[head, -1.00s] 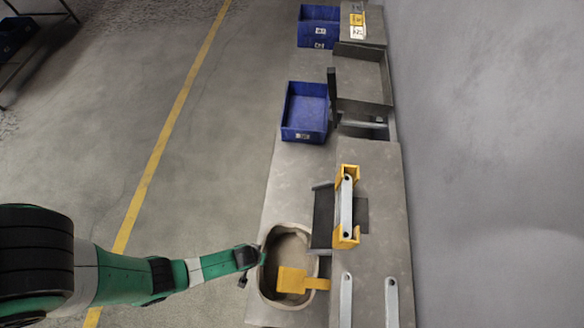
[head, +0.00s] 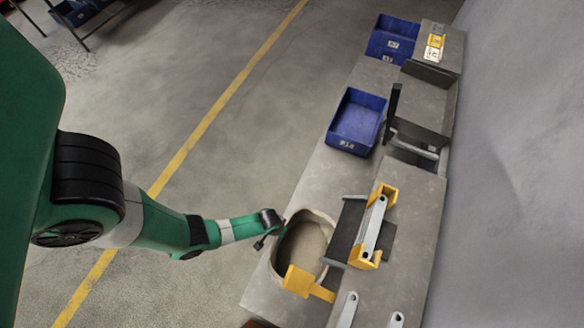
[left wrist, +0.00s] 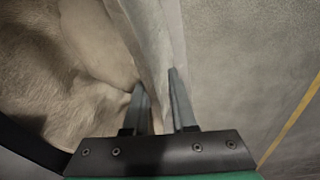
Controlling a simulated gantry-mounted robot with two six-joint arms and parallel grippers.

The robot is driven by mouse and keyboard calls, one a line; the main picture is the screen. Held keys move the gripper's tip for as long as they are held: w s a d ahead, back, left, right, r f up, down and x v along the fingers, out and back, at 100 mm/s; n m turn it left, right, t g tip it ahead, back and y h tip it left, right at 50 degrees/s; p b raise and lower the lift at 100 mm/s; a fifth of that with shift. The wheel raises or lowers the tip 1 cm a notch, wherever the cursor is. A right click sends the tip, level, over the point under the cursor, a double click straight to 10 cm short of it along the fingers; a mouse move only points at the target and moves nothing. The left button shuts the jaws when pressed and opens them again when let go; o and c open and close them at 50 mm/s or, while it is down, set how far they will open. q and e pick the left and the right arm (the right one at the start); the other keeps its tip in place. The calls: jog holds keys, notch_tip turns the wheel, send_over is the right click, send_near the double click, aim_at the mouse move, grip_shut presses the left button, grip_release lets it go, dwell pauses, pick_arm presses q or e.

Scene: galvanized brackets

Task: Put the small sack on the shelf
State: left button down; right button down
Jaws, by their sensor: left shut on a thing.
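The small sack (head: 304,245) is beige with an open, rolled rim and stands upright on the grey bench in the head view. It fills the left side of the left wrist view (left wrist: 75,70). My left gripper (head: 273,230) is at the sack's left rim. In the left wrist view its two fingers (left wrist: 160,100) are on either side of the sack wall, shut on it. A raised grey shelf surface (head: 418,215) runs along the wall, right of the sack. My right gripper is not in view.
A yellow piece (head: 300,281) overlaps the sack's near rim. A yellow-ended fixture with a metal bracket (head: 374,228) and loose brackets (head: 347,310) are on the raised surface. Blue bins (head: 356,122) stand farther back. The wall is on the right.

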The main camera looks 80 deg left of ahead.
pick_arm(q)
jog(key=w+a, duration=0.2)
jog(key=w+a+b, duration=0.1)
jog(key=w+a, duration=0.1)
jog(key=shift+a, duration=0.35)
jog(key=a+b, duration=0.1)
jog(key=w+a+f+b, duration=0.1)
jog(key=w+a, duration=0.1)
jog(key=shift+w+f+b, duration=0.15)
jog(key=shift+f+b, duration=0.1)
jog(key=shift+b, duration=0.15)
jog(key=c, duration=0.7)
grip_release()
jog(key=shift+c, duration=0.2)
